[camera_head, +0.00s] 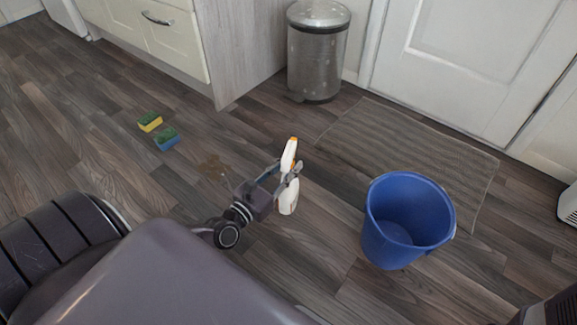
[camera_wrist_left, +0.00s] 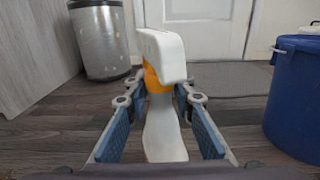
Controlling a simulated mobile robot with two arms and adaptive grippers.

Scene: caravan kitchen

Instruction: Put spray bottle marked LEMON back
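A white spray bottle (camera_head: 288,202) with an orange part at its neck is roughly upright between the fingers of my left gripper (camera_head: 287,172). In the left wrist view the bottle (camera_wrist_left: 164,138) fills the middle, its white head towards the camera. The left gripper's fingers (camera_wrist_left: 160,100) lie on either side of its neck. Floor shows between the fingers and the lower bottle; contact at the fingertips is unclear. I cannot tell whether its base touches the floor. No LEMON marking is readable. My right gripper is not in view.
A blue bucket (camera_head: 375,237) stands to the right, near a grey mat (camera_head: 440,150) by the door. A metal bin (camera_head: 316,65) stands beside the cabinet. Two sponges (camera_head: 150,121) (camera_head: 166,139) and a brown stain (camera_head: 215,168) are on the floor to the left.

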